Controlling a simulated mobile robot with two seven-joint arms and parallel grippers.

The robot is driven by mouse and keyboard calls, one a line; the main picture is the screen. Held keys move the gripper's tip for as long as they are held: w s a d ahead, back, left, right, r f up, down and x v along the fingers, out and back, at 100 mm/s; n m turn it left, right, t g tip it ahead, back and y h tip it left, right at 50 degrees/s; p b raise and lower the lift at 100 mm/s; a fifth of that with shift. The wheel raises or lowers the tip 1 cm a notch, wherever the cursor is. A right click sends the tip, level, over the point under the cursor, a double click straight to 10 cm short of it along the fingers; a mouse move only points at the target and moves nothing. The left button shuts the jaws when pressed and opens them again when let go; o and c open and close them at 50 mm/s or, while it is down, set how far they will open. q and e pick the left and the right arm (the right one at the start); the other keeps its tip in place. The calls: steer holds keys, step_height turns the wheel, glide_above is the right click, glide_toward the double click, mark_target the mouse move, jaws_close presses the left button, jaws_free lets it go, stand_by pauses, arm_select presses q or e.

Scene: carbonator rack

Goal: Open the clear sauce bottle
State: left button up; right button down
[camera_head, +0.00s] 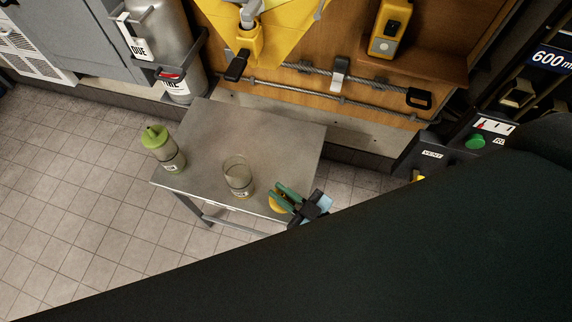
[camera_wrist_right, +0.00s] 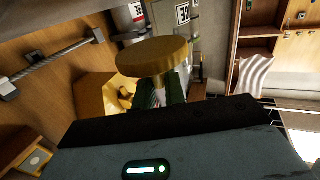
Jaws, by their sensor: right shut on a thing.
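The clear sauce bottle (camera_head: 238,175) stands upright on the small grey metal table (camera_head: 210,125), near its front edge. Its top looks open, with no lid on it. My right gripper (camera_head: 284,198), with green fingers, is just right of the bottle at the table's front right corner, apart from it. It is shut on a round yellow lid (camera_head: 276,207). In the right wrist view the lid (camera_wrist_right: 152,57) shows as a flat golden disc at the green fingers (camera_wrist_right: 174,90). My left gripper is not in view.
A bottle with a green lid (camera_head: 160,147) stands at the table's left edge. Behind are a grey cylinder (camera_head: 165,45), a wooden board with a metal rail (camera_head: 330,98), and a yellow device (camera_head: 390,28). The table's back half is clear. My dark arm hides the lower right.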

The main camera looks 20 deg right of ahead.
steer(key=w+d, duration=0.1)
steer(key=w, duration=0.1)
steer(key=w+d, duration=0.2)
steer(key=w, duration=0.1)
steer(key=w+d, duration=0.1)
steer(key=w, duration=0.2)
steer(key=shift+d+f, duration=0.25)
steer(key=shift+f, duration=0.15)
steer(key=shift+f+b, duration=0.65)
steer(key=shift+f, duration=1.15)
steer(key=shift+f, duration=0.15)
steer(key=c, duration=1.5)
jaws_free()
steer(key=shift+o, duration=0.2)
